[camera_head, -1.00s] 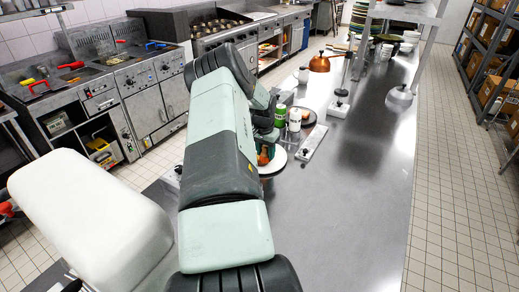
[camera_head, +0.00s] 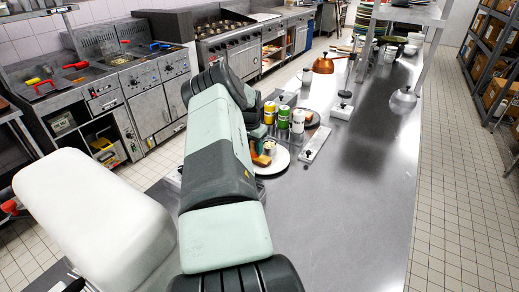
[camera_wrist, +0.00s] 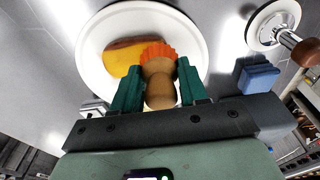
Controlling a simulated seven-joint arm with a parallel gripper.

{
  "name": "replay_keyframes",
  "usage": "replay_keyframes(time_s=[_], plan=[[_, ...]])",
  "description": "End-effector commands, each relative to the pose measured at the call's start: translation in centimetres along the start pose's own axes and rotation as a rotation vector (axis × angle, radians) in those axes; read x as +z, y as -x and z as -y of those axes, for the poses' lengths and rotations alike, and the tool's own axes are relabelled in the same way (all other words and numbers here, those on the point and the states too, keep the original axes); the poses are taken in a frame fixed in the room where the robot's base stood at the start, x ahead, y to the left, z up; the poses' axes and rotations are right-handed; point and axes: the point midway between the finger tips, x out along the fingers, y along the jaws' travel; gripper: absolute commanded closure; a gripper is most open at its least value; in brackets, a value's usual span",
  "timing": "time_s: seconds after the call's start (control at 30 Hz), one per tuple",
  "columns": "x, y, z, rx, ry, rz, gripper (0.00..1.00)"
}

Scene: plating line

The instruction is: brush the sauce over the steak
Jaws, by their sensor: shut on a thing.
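My gripper (camera_wrist: 160,88) is shut on a brush (camera_wrist: 160,92), its green fingers on either side of the wooden handle. The brush's orange bristles overlap the right end of the steak (camera_wrist: 122,55) in the wrist view; I cannot tell whether they touch it. The steak is reddish brown with a yellow area along its lower side, perhaps sauce. It lies on a round white plate (camera_wrist: 197,42).
A green-labelled bottle (camera_head: 283,117) and a white bottle (camera_head: 298,121) stand behind the plate. A dark plate (camera_head: 316,119) is near them. A flat metal piece (camera_head: 315,144) lies right of the plate. A blue block (camera_wrist: 258,76) shows in the wrist view.

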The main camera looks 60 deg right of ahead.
Motion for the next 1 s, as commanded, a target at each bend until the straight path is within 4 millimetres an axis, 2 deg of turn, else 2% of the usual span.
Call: replay_keyframes(time_s=[0.17,0.3,1.0], plan=[[0.0,-0.1,1.7,-0.001,0.002,-0.001,0.81],[-0.3,2.5,1.5,-0.002,0.0,-0.002,0.81],[-0.9,8.0,1.5,-0.002,0.0,0.0,0.81]])
